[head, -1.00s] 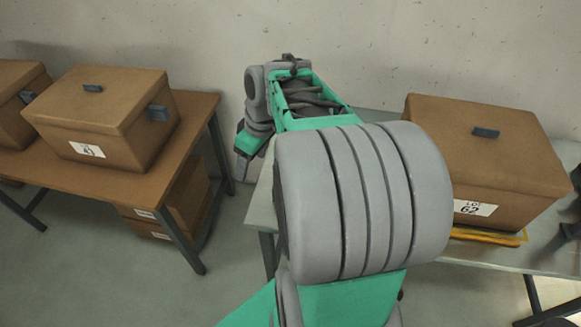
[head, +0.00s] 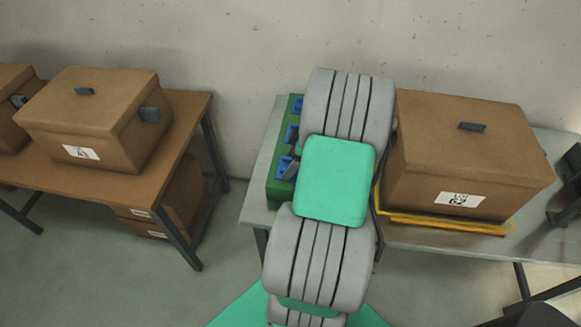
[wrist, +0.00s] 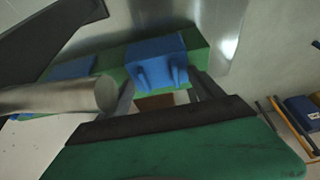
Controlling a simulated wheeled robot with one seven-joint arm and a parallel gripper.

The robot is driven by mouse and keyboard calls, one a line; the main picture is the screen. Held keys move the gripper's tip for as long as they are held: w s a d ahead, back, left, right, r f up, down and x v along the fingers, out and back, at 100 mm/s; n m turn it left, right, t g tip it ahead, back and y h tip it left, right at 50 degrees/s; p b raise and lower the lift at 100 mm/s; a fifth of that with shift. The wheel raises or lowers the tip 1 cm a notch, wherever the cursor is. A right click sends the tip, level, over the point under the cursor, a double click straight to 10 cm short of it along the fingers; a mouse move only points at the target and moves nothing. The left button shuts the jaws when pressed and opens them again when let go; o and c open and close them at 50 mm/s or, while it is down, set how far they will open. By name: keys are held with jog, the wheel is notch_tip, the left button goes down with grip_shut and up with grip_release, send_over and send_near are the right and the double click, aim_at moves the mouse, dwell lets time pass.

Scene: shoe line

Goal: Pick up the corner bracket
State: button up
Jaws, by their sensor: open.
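I cannot pick out the corner bracket with certainty in either view. A green rack (head: 278,190) with blue holders (head: 284,166) stands on the grey table, left of my arm. In the wrist view, the green rack (wrist: 196,54) lies just beyond my gripper (wrist: 160,88), with a blue holder (wrist: 152,58) in front of it. My gripper is open, its grey fingers on either side of a small brown patch (wrist: 155,102) that I cannot identify. A shiny metal cylinder (wrist: 60,97) reaches in from the left. My arm hides part of the rack in the head view.
A lidded brown box (head: 465,160) sits on a yellow-edged base (head: 440,226) on the grey table (head: 420,240), right of my arm. A brown table (head: 60,180) at left holds more brown boxes (head: 95,115). Floor shows between the tables.

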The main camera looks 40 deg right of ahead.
jog(key=c, duration=1.5)
jog(key=shift+r, duration=0.1)
